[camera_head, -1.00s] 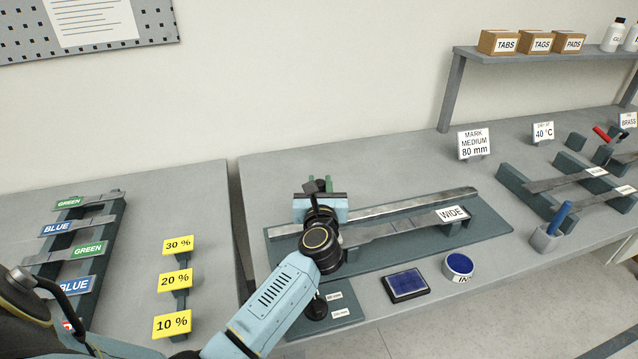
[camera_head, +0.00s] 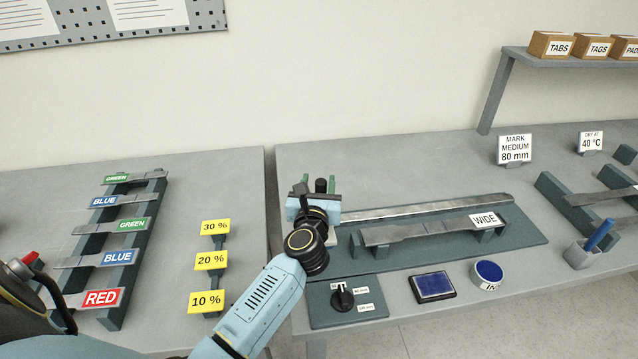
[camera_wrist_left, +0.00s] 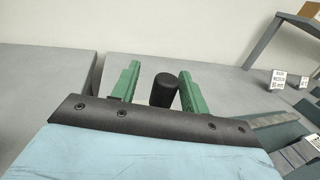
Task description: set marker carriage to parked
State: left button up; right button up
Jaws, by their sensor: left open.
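My left gripper (camera_head: 318,186) is over the left end of the steel rail (camera_head: 430,207) on the green-grey base plate (camera_head: 525,235). Its two green fingers are apart, and a black upright knob (camera_head: 320,186) stands between them. The wrist view shows the same knob (camera_wrist_left: 164,90) between the open fingers (camera_wrist_left: 160,88), with a gap on each side. The knob looks like the handle of the marker carriage; the carriage body is hidden behind my gripper and wrist. My right gripper is not in view.
A strip labelled WIDE (camera_head: 400,232) lies on supports in front of the rail. A dial box (camera_head: 341,298), an ink pad (camera_head: 433,286) and a round tin (camera_head: 487,274) stand near the front edge. Yellow percent signs (camera_head: 210,261) and a strip rack (camera_head: 135,250) are left, across a gap.

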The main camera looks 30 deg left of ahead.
pick_arm(q)
jog(key=shift+d, duration=0.1)
jog(key=shift+s+d, duration=0.15)
jog(key=v, duration=1.3)
jog(key=shift+b, duration=0.4)
